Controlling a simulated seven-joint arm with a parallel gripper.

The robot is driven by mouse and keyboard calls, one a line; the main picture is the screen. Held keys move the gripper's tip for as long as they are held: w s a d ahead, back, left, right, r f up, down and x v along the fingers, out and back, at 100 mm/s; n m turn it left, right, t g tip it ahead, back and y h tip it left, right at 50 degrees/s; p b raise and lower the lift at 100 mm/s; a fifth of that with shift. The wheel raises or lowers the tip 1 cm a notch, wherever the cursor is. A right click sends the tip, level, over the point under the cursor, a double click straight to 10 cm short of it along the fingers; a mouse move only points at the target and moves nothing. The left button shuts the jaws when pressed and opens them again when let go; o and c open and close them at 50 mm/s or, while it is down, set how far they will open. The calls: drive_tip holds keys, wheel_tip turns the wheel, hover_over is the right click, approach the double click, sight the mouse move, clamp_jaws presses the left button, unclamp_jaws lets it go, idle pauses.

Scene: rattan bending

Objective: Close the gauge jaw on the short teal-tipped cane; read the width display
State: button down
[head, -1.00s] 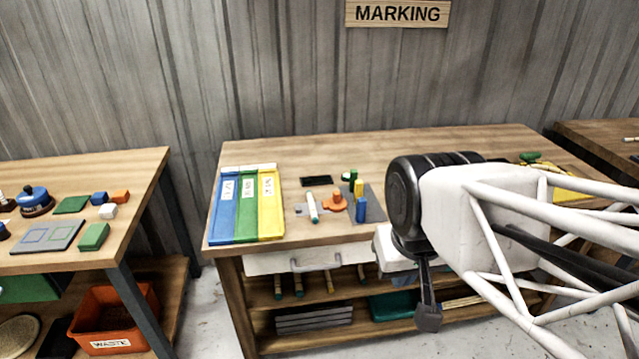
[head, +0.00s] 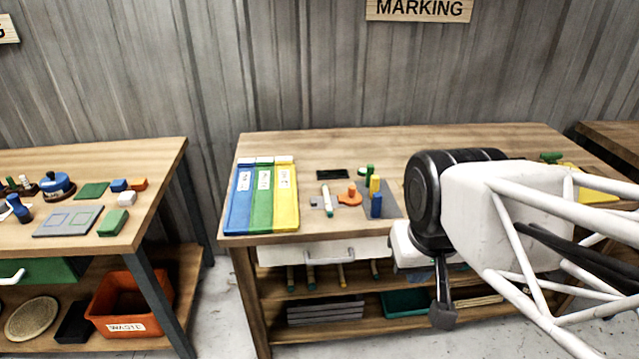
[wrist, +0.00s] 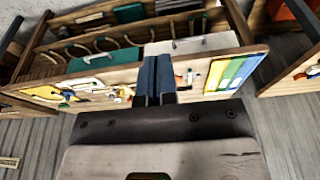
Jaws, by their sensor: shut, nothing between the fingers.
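A short pale cane with a teal end (head: 327,199) lies on the marking bench, across a small grey piece beside an orange part (head: 350,197). These look like the gauge and its jaw, but they are too small to tell whether the jaw touches the cane. A black strip (head: 333,174) behind them may be the width display; no reading is legible. My gripper (head: 443,318) hangs in front of the bench's front edge, right of the cane and apart from it. In the wrist view its dark blue fingers (wrist: 154,78) are together and empty.
Blue, green and yellow trays (head: 263,197) lie at the bench's left. Yellow and blue blocks (head: 376,204) stand right of the orange part. A white drawer (head: 320,252) and a shelf with canes are below. An orange waste bin (head: 127,303) is under the left bench.

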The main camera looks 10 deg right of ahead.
drive_tip(key=c, duration=1.8)
unclamp_jaws()
drive_tip(key=o, duration=0.5)
drive_tip(key=shift+w, duration=0.1)
drive_tip(key=shift+c, duration=0.2)
drive_tip(key=o, duration=0.4)
drive_tip(key=shift+w+r, duration=0.25)
drive_tip(key=shift+w, duration=0.35)
drive_tip(key=shift+o, duration=0.2)
drive_tip(key=m+g, duration=0.3)
hover_over(352, 187)
drive_tip(key=f, duration=1.5)
drive_tip(key=shift+s, duration=0.3)
drive_tip(key=shift+w+f, duration=0.25)
drive_tip(key=shift+w, duration=0.1)
